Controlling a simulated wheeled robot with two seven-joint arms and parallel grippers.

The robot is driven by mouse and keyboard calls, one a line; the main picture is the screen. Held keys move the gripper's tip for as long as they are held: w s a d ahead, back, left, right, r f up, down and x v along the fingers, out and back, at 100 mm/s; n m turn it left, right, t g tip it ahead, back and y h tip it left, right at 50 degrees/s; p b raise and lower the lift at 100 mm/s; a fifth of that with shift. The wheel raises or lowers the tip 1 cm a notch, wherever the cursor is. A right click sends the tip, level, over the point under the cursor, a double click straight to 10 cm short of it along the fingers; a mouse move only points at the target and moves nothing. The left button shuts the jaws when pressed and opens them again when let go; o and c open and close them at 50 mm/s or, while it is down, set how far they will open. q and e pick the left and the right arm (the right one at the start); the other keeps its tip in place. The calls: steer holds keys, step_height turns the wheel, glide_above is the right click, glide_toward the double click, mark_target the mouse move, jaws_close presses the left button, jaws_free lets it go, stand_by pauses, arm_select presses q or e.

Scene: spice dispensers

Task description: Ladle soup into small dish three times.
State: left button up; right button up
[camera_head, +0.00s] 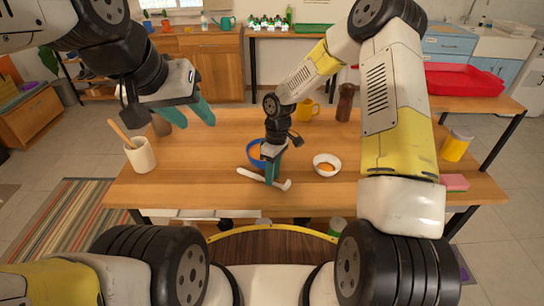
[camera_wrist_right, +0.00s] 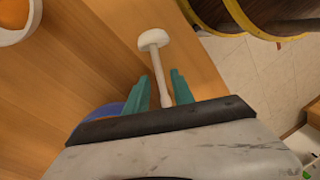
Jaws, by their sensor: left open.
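A white ladle (camera_head: 250,175) lies on the wooden table. Its rounded head (camera_wrist_right: 153,40) shows in the right wrist view. My right gripper (camera_head: 271,176) is low over the ladle, with its open fingers on either side of the handle and gaps between. A blue bowl (camera_head: 254,154) is just behind this gripper and partly hidden by it; its contents are hard to see. A small white dish (camera_head: 326,158) with something orange in it stands to the right; its edge shows in the wrist view (camera_wrist_right: 33,22). My left gripper (camera_head: 189,112) is open and empty above the table's back left.
A cream crock (camera_head: 141,156) with a wooden utensil stands at the left. A yellow mug (camera_head: 306,112) and a brown shaker (camera_head: 345,103) stand at the back. A yellow can (camera_head: 456,147) and a pink block (camera_head: 454,183) are at the right, beyond my right arm.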

steer(key=shift+r, duration=0.1)
steer(key=s+d+r+m+t, duration=0.1)
steer(key=s+d+r+m, duration=0.15)
steer(key=r, duration=0.65)
steer(key=s+d+r+m+t, duration=0.15)
steer(key=d+r, duration=0.25)
steer(key=r, duration=0.4)
steer(key=s+d+r+m+t, duration=0.1)
steer(key=s+d+r, duration=0.15)
steer(key=r, duration=0.65)
steer(key=s+d+r+m+t, duration=0.2)
steer(key=s+r+m, duration=0.1)
steer(key=s, duration=0.3)
steer(key=s+d+r+m+t+y, duration=0.1)
steer(key=s+d+r+m+t, duration=0.1)
steer(key=s+r+m, duration=0.2)
steer(key=s+r, duration=0.1)
steer(key=s, duration=0.2)
steer(key=shift+s+d+r+t, duration=0.25)
steer(key=shift+d+r+t, duration=0.05)
steer(key=shift+d+t, duration=0.05)
